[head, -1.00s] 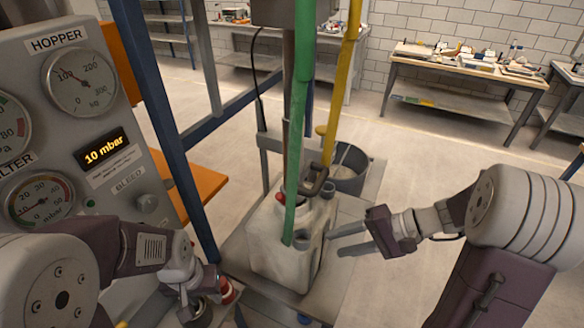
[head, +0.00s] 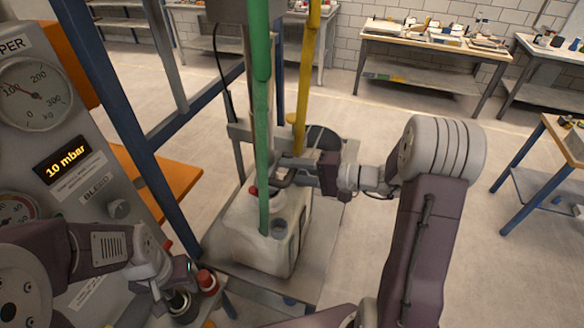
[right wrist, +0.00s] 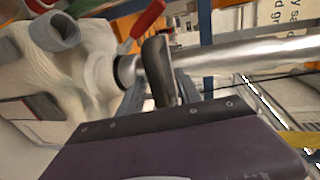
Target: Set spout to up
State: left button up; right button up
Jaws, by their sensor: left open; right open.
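A dark curved spout (head: 284,182) sits at the top of the off-white canister (head: 252,238). It also shows in the right wrist view (right wrist: 157,68), next to a round dark collar on the canister. My right gripper (head: 295,166) is open, its fingers reaching in from the right at the spout. In the right wrist view the spout stands just past the gripper body, close to the fingers; whether they touch it I cannot tell. My left gripper (head: 172,293) is open at the lower left, near a dark round fitting and a red knob (head: 206,280), away from the canister.
A green pipe (head: 261,130) runs down in front of the canister, and a yellow pipe (head: 305,85) stands behind. A red handle (right wrist: 148,18) and a metal pipe (right wrist: 230,54) lie close to the spout. A gauge panel (head: 90,180) stands left.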

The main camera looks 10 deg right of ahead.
jog(key=shift+w+d+f, duration=0.1)
jog(key=shift+w, duration=0.05)
grip_shut()
dwell(1.3)
